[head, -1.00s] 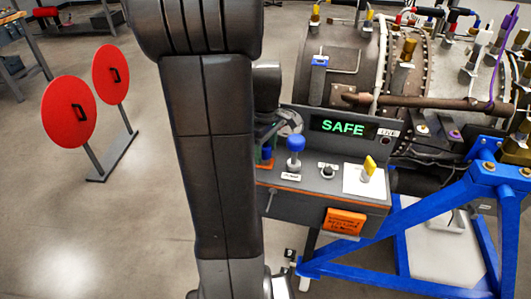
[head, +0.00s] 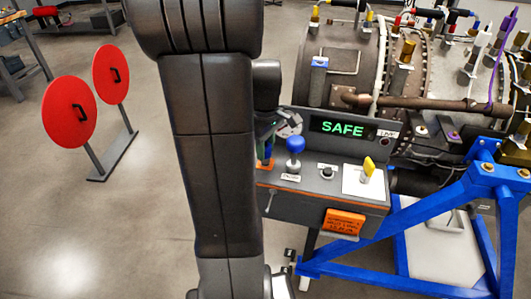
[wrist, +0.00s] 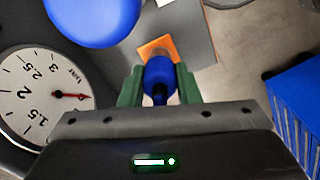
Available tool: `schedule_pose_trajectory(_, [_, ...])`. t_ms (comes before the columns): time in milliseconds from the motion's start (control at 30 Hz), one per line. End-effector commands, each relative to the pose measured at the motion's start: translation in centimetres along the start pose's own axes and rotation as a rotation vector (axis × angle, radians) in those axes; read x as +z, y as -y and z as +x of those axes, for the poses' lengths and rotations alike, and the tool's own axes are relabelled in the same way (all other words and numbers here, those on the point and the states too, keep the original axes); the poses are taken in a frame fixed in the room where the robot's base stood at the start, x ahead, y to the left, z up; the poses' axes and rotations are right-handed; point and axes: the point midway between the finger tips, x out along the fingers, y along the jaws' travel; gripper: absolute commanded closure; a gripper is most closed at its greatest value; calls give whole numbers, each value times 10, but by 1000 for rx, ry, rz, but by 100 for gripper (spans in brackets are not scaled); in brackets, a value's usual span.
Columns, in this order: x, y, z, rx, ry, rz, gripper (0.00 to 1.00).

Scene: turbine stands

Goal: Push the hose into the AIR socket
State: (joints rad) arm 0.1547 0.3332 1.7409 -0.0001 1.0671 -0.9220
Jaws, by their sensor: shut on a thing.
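My gripper (wrist: 158,88) is shut on the hose's blue end (wrist: 159,73), which sits between its green fingers in the wrist view. A dark, narrower part of the hose end shows on the camera side. An orange patch (wrist: 153,46) on a grey panel lies just beyond the blue end. The AIR socket itself cannot be made out, so I cannot tell whether the hose end touches or enters it. In the head view my gripper (head: 268,146) is at the left end of the grey console, partly hidden behind my arm.
The console (head: 315,185) carries a SAFE display (head: 343,127), a blue knob (head: 296,145) and a yellow switch (head: 368,166). A round gauge (wrist: 45,95) is close on the left in the wrist view. A blue frame (head: 425,230) and turbine (head: 400,75) stand to the right.

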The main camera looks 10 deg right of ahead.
Motion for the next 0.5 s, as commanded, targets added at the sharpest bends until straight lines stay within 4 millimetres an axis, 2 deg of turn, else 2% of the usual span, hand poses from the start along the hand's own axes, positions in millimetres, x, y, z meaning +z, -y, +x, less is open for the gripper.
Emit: schedule_pose_trajectory(500, [0,0,-10,0,0,0,100])
